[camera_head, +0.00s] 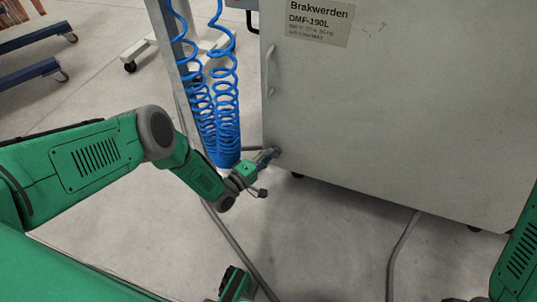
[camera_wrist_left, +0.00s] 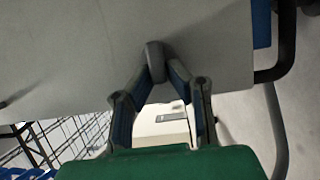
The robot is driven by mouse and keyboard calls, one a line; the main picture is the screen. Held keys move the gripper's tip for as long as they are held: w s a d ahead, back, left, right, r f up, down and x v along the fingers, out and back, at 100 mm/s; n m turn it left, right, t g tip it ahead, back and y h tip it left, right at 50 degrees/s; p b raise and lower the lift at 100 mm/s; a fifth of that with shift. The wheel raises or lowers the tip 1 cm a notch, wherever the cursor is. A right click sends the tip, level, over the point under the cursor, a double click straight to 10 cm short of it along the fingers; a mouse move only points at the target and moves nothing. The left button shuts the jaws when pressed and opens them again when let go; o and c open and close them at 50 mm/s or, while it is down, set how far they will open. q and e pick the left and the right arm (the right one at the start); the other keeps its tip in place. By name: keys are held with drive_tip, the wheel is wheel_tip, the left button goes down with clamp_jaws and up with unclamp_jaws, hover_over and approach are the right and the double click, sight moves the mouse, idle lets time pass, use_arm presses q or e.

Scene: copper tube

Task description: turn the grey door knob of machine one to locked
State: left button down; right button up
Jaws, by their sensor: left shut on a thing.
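The machine (camera_head: 400,90) is a large light-grey cabinet labelled "Brakwerden DMF-190L", at the right of the head view. Its grey door knob (camera_wrist_left: 155,62) shows in the left wrist view as a rounded grey piece on the panel. In the head view the knob (camera_head: 276,151) is small, at the cabinet's lower left edge. My left gripper (camera_head: 268,157) reaches it there. In the left wrist view the left gripper's fingers (camera_wrist_left: 163,75) close around the knob, one on each side. The knob's exact turn angle is hard to tell. My right gripper (camera_head: 236,286) shows only partly at the bottom edge.
Blue coiled hoses (camera_head: 222,105) hang from a grey post just left of the cabinet, close to my left forearm. A grey handle (camera_head: 270,70) is on the cabinet above the knob. A cable (camera_head: 400,250) lies on the floor. Blue-framed carts (camera_head: 35,75) stand far left.

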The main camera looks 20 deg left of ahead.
use_arm(q)
drive_tip(key=shift+w+a, duration=0.2)
drive_tip(key=shift+a, duration=0.1)
drive_tip(key=c, duration=1.7)
unclamp_jaws()
drive_tip(key=shift+o, duration=0.7)
drive_tip(key=shift+f, duration=0.15)
drive_tip(key=shift+s+d, duration=0.1)
drive_tip(key=v, duration=1.2)
